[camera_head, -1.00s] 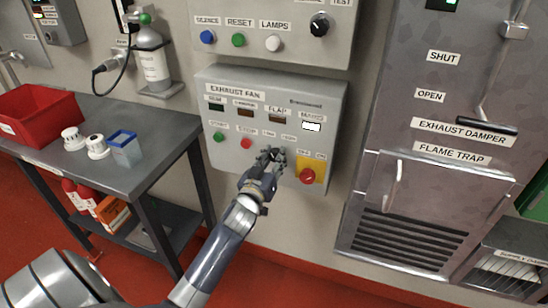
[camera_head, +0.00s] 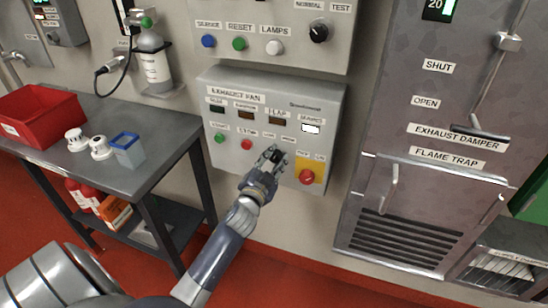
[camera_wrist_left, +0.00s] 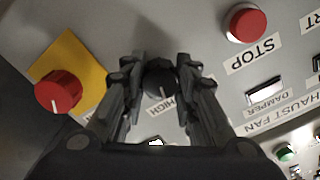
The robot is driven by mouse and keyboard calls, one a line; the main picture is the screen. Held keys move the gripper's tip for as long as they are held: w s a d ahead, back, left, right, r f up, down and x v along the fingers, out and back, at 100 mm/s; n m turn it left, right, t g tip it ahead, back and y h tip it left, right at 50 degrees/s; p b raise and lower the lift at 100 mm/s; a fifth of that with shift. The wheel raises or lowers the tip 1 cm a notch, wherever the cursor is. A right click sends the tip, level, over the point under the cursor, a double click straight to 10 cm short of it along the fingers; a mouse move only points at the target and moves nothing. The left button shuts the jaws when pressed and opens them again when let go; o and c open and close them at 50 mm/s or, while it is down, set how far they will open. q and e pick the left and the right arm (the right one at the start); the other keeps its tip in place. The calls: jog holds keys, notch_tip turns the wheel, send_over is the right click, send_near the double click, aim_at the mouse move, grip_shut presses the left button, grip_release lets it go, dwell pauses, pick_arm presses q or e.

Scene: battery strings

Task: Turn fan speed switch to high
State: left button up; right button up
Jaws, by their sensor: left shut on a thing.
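The exhaust fan panel (camera_head: 222,88) is a grey box on the wall. Its black fan speed switch (camera_wrist_left: 159,78) is a round knob, seen between my fingers in the left wrist view, with a HIGH label just below it. My left gripper (camera_head: 270,157) is at the panel, shut on this knob, and hides most of it in the head view. In the left wrist view the fingers of my left gripper (camera_wrist_left: 160,80) lie on both sides of the knob. My right gripper is not in view.
A green button (camera_head: 219,138) and a red stop button (camera_head: 246,144) sit left of my gripper. A red knob on a yellow plate (camera_head: 307,177) sits close to its right. A bench with a red bin (camera_head: 35,118) stands at the left.

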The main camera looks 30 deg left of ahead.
pick_arm(q)
jog(key=shift+m, duration=1)
